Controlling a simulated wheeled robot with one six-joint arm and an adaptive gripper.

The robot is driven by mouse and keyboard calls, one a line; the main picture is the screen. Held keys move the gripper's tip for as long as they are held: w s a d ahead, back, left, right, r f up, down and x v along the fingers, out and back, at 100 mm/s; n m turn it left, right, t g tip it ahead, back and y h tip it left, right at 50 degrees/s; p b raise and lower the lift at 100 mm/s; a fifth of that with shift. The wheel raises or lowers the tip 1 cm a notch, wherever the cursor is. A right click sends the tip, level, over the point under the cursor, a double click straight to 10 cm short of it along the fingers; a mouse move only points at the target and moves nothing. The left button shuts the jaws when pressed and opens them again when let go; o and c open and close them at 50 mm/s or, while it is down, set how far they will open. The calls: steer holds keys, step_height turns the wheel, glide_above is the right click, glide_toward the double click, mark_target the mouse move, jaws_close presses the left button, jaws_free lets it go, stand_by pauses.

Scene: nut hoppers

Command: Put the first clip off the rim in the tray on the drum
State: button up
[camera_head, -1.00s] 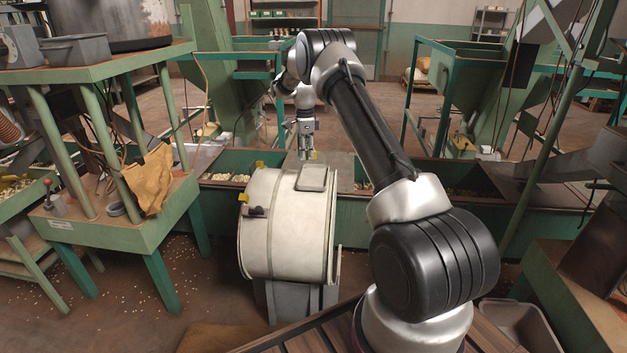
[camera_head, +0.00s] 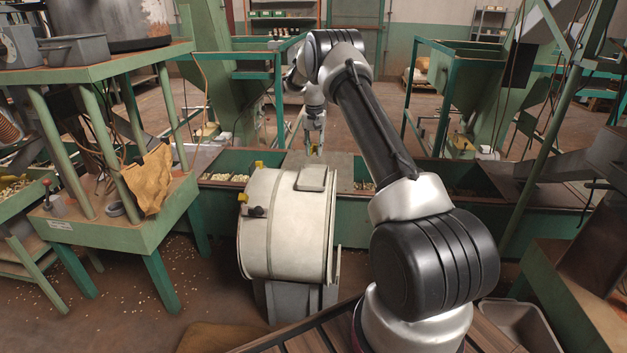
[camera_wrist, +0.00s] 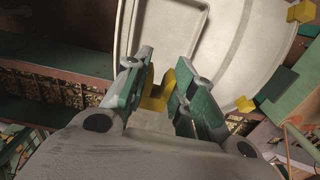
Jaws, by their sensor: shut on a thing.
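The pale drum (camera_head: 290,225) stands in the middle of the head view, with a shallow tray (camera_head: 312,178) on its top. My gripper (camera_head: 315,150) is just above and behind the tray. In the wrist view my gripper (camera_wrist: 163,92) is shut on a yellow clip (camera_wrist: 155,92), held between the fingertips. The tray (camera_wrist: 165,28) shows beyond the fingers; I cannot tell the height of the clip above it. Other yellow clips sit at the drum's left rim, an upper one (camera_head: 259,164) and a lower one (camera_head: 243,197).
A dark fitting (camera_head: 257,212) sits on the drum's left front. A green trough (camera_head: 228,162) with nuts runs behind the drum. A green stand (camera_head: 150,215) with a brown cloth (camera_head: 148,180) is at left. A grey bin (camera_head: 518,325) is at lower right.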

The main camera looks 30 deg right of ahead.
mark_target(314, 178)
steer(key=shift+n, duration=0.9)
step_height(314, 178, down, 10)
steer(key=shift+f, duration=0.15)
steer(key=o, duration=0.9)
